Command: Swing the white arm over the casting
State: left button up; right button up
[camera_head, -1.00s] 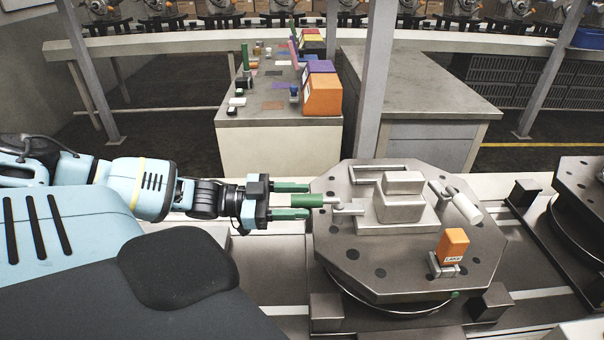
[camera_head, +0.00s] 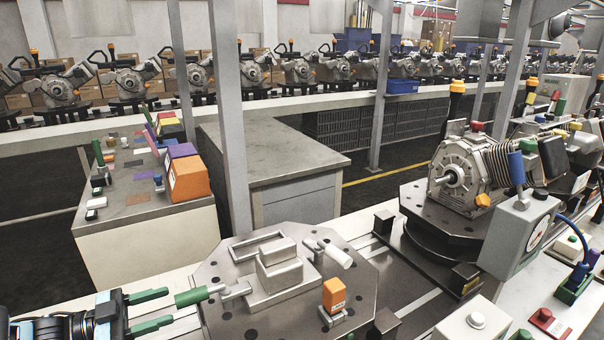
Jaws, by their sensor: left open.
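The grey stepped casting (camera_head: 278,267) sits on the octagonal metal fixture plate (camera_head: 240,325). The white arm (camera_head: 338,256) is a clamp lever with a white cylindrical grip, right of the casting. It points outward to the lower right, away from the casting's top. A second lever with a green grip (camera_head: 191,297) points left from the casting's left side. My left gripper (camera_head: 158,308) is open, with green fingers, at the lower left. It is empty, its fingertips just short of the green grip's end and across the casting from the white arm. My right gripper is out of view.
An orange block (camera_head: 334,295) stands on the plate's near right side. An engine (camera_head: 465,172) on another turntable and a grey gauge box (camera_head: 518,235) stand to the right. A grey post (camera_head: 228,110) rises behind the plate. A side table (camera_head: 135,205) holds coloured boxes.

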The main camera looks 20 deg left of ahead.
aim_at(319, 248)
jog(key=k+l, duration=0.45)
jog(key=l, duration=0.25)
jog(key=k+l, duration=0.25)
jog(key=l, duration=0.1)
